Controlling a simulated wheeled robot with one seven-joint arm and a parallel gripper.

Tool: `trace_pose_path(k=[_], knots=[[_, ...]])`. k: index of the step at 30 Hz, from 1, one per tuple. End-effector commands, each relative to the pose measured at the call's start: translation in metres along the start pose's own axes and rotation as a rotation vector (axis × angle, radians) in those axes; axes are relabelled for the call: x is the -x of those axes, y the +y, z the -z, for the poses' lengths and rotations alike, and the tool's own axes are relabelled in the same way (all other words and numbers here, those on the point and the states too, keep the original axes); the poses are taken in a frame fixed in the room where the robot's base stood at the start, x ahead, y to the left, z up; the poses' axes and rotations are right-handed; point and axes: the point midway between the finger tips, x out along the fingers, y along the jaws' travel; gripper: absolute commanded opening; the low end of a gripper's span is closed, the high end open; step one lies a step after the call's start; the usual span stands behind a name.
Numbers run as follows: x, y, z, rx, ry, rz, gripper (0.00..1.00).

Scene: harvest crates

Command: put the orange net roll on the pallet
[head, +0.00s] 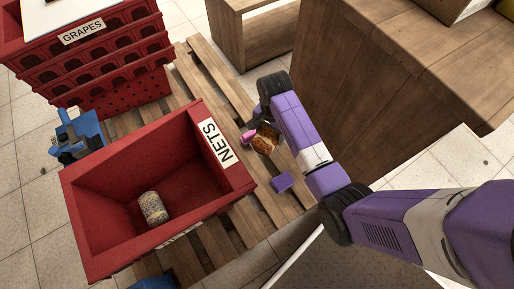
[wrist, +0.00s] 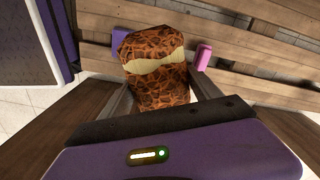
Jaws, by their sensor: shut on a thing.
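The orange net roll (head: 265,140) has an orange-brown mesh with a pale band. It also shows in the wrist view (wrist: 158,88), upright between the two fingers. My gripper (head: 262,128) is shut on it, with a finger on each side in the wrist view (wrist: 160,100). The wooden pallet (head: 262,207) has slats that show below and around the roll. I cannot tell whether the roll touches the slats or is held just above them.
A red crate labelled NETS (head: 100,168) stands left on the pallet, with a pale speckled roll (head: 152,207) inside. A red GRAPES crate stack (head: 100,55) is behind it. A pink item (head: 248,136) and a purple block (head: 282,182) are near the roll. A wooden cabinet (head: 350,90) stands right.

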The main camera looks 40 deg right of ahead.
Motion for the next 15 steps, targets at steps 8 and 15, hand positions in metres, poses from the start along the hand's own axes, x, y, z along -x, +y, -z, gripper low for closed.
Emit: trace_pose_path(k=[8, 15], knots=[[-0.038, 0.002, 0.004, -0.037, -0.001, -0.002, 0.13], [-0.097, 0.001, 0.004, -0.034, 0.000, -0.001, 0.13]])
